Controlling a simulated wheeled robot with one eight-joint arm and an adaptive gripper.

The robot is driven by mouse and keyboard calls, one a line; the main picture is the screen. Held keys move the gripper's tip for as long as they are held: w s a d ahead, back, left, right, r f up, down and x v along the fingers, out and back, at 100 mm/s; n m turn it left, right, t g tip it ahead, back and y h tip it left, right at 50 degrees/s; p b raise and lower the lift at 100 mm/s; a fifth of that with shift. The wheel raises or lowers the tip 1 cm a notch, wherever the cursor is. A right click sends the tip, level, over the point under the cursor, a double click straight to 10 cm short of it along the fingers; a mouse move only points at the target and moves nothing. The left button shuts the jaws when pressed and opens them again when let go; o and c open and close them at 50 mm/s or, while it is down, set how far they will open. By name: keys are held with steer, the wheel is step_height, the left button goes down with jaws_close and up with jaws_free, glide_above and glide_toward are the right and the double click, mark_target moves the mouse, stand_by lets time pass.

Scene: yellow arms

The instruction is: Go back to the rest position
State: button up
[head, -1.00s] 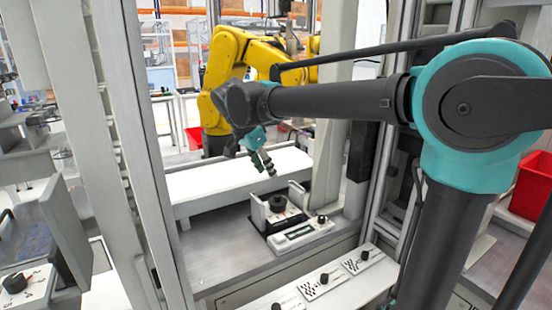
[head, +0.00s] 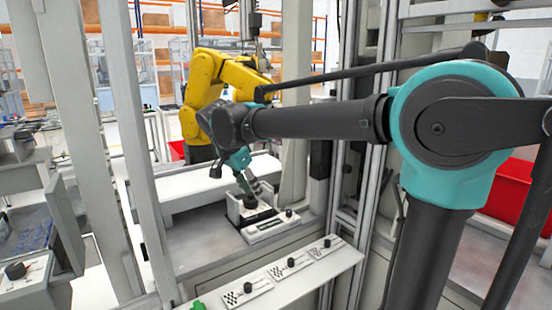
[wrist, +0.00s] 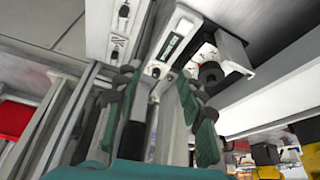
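My gripper (head: 253,187) hangs at the end of my arm, over the white device with a black knob (head: 249,203) in the bay. In the head view its fingers overlap the device just above the knob, and I cannot tell whether they touch it. In the wrist view my gripper (wrist: 156,78) shows its dark and teal fingers apart, with a gap and nothing held between them. The black knob (wrist: 210,72) lies to the right of the fingers there.
A white shelf with several knob panels (head: 290,262) runs along the front. Upright frame posts (head: 148,170) stand left of my arm. A yellow robot arm (head: 205,85) stands behind a white bench (head: 190,185). A red bin (head: 512,190) is at right.

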steer(key=s+d+f+n+y, duration=0.1)
steer(key=s+d+f+n, duration=0.2)
steer(key=d+f, duration=0.7)
steer(key=s+d+f+n+y, duration=0.2)
steer(key=s+d+f+n, duration=0.15)
steer(key=d+f, duration=0.6)
steer(key=s+d+f+n, duration=0.2)
steer(key=s+d+f, duration=0.3)
steer(key=s+d, duration=0.2)
steer(key=shift+s+f+t, duration=0.25)
steer(key=shift+s+t, duration=0.15)
steer(key=shift+s, duration=0.05)
